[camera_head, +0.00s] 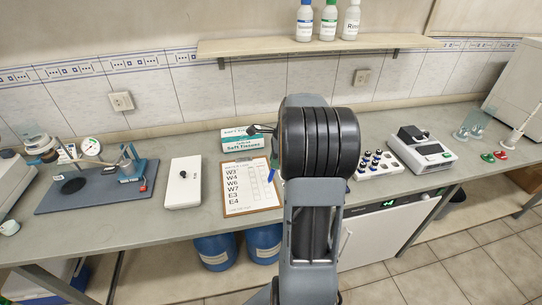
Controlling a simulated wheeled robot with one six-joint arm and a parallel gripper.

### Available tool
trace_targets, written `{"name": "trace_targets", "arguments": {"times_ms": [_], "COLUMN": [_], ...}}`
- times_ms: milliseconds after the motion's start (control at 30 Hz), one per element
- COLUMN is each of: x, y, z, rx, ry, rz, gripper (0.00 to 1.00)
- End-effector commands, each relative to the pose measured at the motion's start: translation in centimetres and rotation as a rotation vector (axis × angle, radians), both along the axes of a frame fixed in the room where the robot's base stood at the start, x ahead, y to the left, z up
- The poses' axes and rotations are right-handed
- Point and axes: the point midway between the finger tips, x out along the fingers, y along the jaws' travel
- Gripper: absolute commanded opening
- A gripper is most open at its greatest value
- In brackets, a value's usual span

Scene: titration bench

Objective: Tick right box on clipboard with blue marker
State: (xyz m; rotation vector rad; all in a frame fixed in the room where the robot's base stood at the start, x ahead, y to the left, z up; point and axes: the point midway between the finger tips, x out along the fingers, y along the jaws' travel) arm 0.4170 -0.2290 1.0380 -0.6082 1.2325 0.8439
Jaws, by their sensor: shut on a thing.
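The clipboard (231,210) lies on the bench left of my arm, with a white sheet listing W3, W4, W6, W7, E3 and E4. A column of small boxes runs along the right part of the sheet. I cannot make out any tick in them. My gripper (274,159) is mostly hidden behind my arm, above the clipboard's upper right. It is shut on the blue marker (271,174), which points down and slightly left over the right side of the sheet. I cannot tell whether the tip touches the paper.
A tissue box (242,141) stands behind the clipboard. A vial rack (376,164) and a balance (424,151) are right of my arm. Bottles stand on the shelf (255,46).

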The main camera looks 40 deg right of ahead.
Motion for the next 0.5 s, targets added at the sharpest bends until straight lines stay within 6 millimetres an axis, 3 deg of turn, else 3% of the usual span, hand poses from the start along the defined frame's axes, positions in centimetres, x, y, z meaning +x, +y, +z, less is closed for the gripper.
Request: {"name": "trace_targets", "arguments": {"times_ms": [500], "x": [0.0], "y": [0.1], "z": [-4.1], "rx": [0.0], "ry": [0.0], "rz": [0.002], "gripper": [0.0]}}
